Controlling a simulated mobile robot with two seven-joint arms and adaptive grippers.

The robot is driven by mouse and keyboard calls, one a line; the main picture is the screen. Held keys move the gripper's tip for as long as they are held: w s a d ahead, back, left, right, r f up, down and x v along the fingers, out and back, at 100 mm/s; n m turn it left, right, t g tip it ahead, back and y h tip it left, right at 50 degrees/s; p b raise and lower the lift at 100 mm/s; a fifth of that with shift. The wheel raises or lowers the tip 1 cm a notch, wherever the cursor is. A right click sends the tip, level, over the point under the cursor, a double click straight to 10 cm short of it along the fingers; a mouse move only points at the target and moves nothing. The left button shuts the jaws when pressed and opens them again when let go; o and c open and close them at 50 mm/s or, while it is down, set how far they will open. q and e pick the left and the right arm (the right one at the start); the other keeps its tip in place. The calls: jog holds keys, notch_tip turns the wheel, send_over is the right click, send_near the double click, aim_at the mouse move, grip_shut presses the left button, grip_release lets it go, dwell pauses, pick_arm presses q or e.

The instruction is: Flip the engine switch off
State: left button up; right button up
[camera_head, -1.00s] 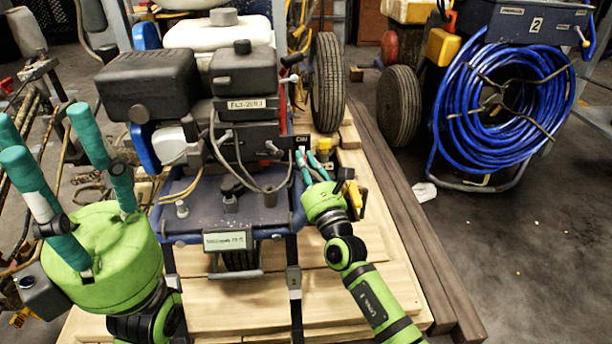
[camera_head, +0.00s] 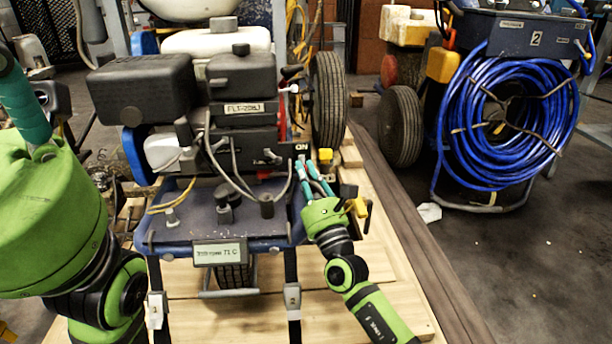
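The line striper's engine (camera_head: 243,110) stands in the middle, with black tanks and housings above a blue frame. A small black block with white lettering (camera_head: 301,148), apparently "ON", is at the engine's right side. It seems to be the switch area, but the lever's position is too small to tell. My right gripper (camera_head: 309,163) is just below this block, its two teal fingers slightly apart and pointing up at it. I cannot tell whether they touch it. My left gripper (camera_head: 22,100) is at the left edge, partly out of view, with one finger clearly showing.
The machine stands on a wooden pallet (camera_head: 385,265), with straps in front. A black wheel (camera_head: 328,95) is behind my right gripper. A cart with a coiled blue hose (camera_head: 515,120) stands at right. A yellow part (camera_head: 357,207) is beside my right gripper. Floor at lower right is mostly clear.

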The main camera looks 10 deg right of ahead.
jog(key=o, duration=0.4)
jog(key=shift+s, duration=0.1)
jog(key=v, duration=1.2)
